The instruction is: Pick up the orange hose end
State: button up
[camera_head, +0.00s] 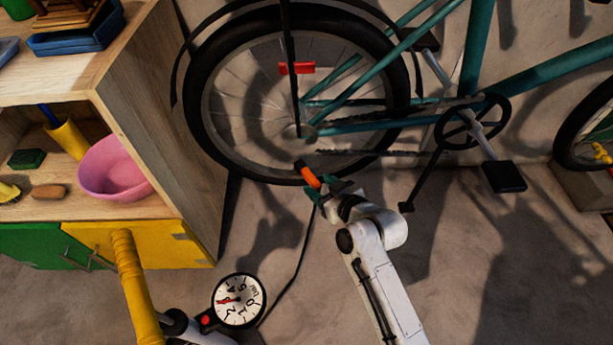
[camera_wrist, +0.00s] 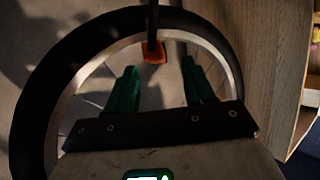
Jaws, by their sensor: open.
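The orange hose end (camera_head: 311,178) has a black tip and appears in front of the lower part of the bicycle's rear wheel in the head view. In the wrist view the orange hose end (camera_wrist: 154,54) is near the top centre, with a dark stem above it. My gripper (camera_head: 322,191) has green fingers and is right beside the hose end. In the wrist view my gripper (camera_wrist: 158,68) is open, with the orange piece between the lines of its fingertips, near their far ends. I cannot tell whether they touch. A thin black hose (camera_head: 299,254) runs from near the gripper down toward the gauge.
The rear wheel (camera_head: 195,97) of a teal bicycle stands behind the hose end. Its pedal (camera_head: 503,176) juts out to the right. A pump gauge (camera_head: 239,300) and yellow handle (camera_head: 137,290) are in front.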

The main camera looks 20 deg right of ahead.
aim_at(312, 178)
jog(key=b+x, duration=0.1)
jog(key=x, duration=0.1)
jog(key=b+x, duration=0.1)
jog(key=x, duration=0.1)
jog(key=shift+w+d+f, duration=0.1)
jog(key=shift+w+d, duration=0.05)
jog(key=shift+w, duration=0.25)
jog(key=shift+w+f+b, duration=0.1)
jog(key=shift+w+b, duration=0.25)
jog(key=shift+w, duration=0.15)
jog(key=shift+c, duration=0.4)
grip_shut()
